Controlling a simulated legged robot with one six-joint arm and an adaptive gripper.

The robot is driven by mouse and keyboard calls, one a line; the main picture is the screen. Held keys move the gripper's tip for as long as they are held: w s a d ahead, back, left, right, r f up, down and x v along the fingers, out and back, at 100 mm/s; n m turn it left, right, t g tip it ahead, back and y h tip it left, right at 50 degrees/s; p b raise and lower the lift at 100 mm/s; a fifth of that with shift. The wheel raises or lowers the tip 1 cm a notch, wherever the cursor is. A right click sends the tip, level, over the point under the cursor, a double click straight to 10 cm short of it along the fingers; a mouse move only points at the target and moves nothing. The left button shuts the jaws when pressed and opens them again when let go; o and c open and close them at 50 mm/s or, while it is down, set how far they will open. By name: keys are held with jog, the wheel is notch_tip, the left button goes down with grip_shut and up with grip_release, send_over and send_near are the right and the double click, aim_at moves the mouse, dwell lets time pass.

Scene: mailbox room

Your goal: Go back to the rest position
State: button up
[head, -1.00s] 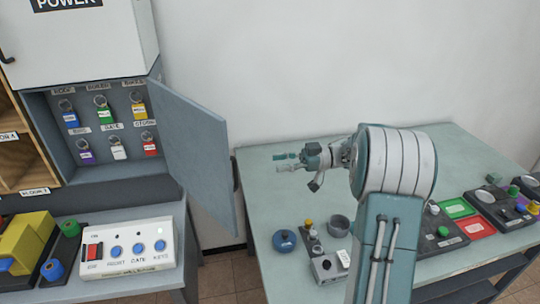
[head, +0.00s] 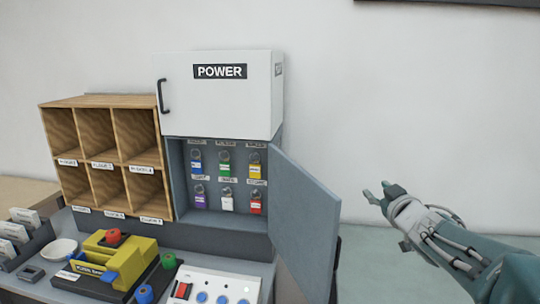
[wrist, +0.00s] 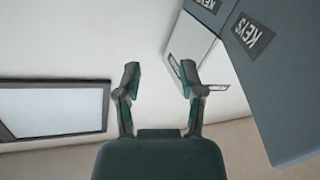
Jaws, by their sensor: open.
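My gripper (head: 383,192) is at the right of the head view, raised and pointing up and left, to the right of the open key cabinet door (head: 305,215). In the wrist view my gripper (wrist: 160,80) has its two fingers spread wide apart with nothing between them. It touches nothing that I can see.
The key cabinet (head: 180,175) holds several tagged keys under a white POWER box (head: 220,105). Wooden pigeonholes (head: 108,155) stand to its left. A white button panel (head: 212,288) lies in front. The wall space around my gripper is clear.

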jog(key=s+a+f+m+g, duration=0.2)
jog(key=s+a+f+g, duration=0.1)
jog(key=s, duration=0.7)
jog(key=s+a+f+m+g+h, duration=0.1)
jog(key=s+a+f+g, duration=0.2)
jog(key=s+f, duration=0.3)
jog(key=s+a+f+m+g+h, duration=0.1)
jog(key=s+f+g, duration=0.4)
jog(key=s, duration=0.9)
jog(key=shift+a+m, duration=0.8)
jog(key=shift+a, duration=0.2)
jog(key=shift+d+r, duration=0.1)
